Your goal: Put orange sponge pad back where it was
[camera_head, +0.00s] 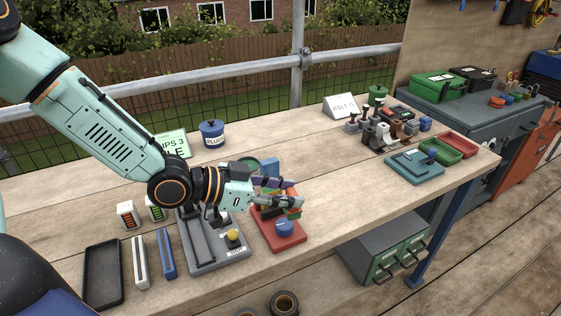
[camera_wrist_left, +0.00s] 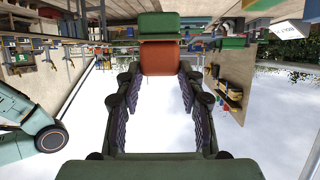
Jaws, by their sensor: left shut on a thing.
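My left gripper (camera_head: 294,192) reaches in from the left over the red stand (camera_head: 284,238) near the bench's front edge. In the left wrist view its two fingers (camera_wrist_left: 160,82) are shut on the orange sponge pad (camera_wrist_left: 160,60), which sits between the fingertips. A green block (camera_wrist_left: 158,24) shows just beyond the pad. In the head view the fingers partly hide the pad and the colored pieces around the stand, so I cannot tell whether the pad touches the stand. My right gripper is not in view.
A grey fixture (camera_head: 232,258) with a yellow knob stands left of the red stand. A black tray (camera_head: 103,275) lies farther left. A blue pot (camera_head: 212,133) stands behind the arm. Dark tools and a teal tray (camera_head: 414,168) are at right. The bench between is clear.

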